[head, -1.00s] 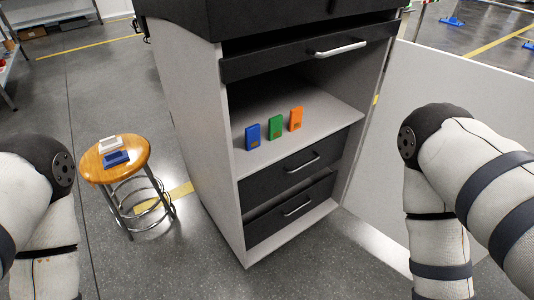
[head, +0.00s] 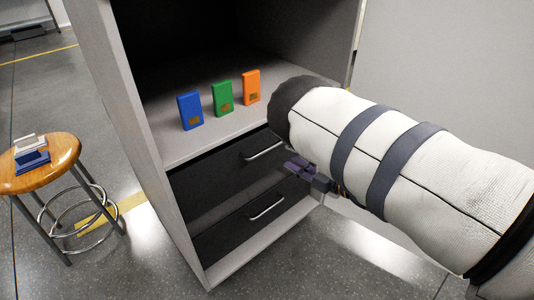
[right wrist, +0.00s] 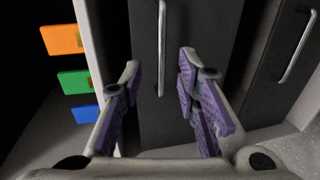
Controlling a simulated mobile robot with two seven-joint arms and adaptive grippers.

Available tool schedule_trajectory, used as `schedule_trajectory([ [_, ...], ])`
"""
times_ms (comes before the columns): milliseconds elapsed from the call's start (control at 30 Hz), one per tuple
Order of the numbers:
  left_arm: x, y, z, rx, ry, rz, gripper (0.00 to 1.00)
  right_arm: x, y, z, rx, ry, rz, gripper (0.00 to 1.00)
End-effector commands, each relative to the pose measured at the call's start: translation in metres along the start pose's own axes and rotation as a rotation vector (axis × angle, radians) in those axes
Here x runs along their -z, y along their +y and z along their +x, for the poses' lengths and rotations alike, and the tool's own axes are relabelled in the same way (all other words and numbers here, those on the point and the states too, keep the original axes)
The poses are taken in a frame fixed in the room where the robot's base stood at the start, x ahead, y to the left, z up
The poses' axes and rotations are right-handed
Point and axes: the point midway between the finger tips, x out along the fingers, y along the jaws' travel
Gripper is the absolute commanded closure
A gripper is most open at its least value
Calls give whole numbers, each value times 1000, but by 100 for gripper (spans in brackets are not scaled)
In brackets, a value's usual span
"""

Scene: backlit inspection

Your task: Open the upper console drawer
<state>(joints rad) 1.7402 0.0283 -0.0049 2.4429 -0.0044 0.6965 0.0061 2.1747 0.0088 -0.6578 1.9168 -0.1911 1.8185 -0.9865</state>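The upper drawer (head: 222,169) of the console has a dark front and a silver bar handle (head: 265,151). It looks shut. My right gripper (head: 297,165) is in front of the drawer fronts, beside the right part of that handle. In the right wrist view the gripper (right wrist: 160,78) is open and empty, its purple-padded fingers apart. The upper handle (right wrist: 162,45) shows ahead, in line with the gap between the fingertips; I see no contact. The lower drawer (head: 235,228) has a similar handle (head: 267,207). My left gripper is out of view.
Blue (head: 190,110), green (head: 223,97) and orange (head: 251,87) blocks stand on the open shelf above the drawers. A wooden stool (head: 62,160) with small items on top stands at the left. A pale panel (head: 445,70) is at the right.

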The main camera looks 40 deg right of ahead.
Motion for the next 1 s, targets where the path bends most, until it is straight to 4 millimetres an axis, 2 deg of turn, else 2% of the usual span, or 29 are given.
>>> schedule_trajectory([
  [33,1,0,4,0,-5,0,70,1,-2,14,-2,3,0,70],
  [200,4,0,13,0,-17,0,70,0,-4,56,1,1,4,70],
  [400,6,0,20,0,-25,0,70,0,-3,86,4,-2,5,70],
  [700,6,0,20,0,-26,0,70,0,-2,92,4,-4,7,70],
  [733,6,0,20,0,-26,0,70,0,-2,92,4,-4,7,73],
  [800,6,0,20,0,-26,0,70,0,-2,91,5,-4,7,88],
  [867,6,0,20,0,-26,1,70,0,-2,91,5,-4,7,100],
  [1000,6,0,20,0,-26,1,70,0,-2,91,4,-4,7,100],
])
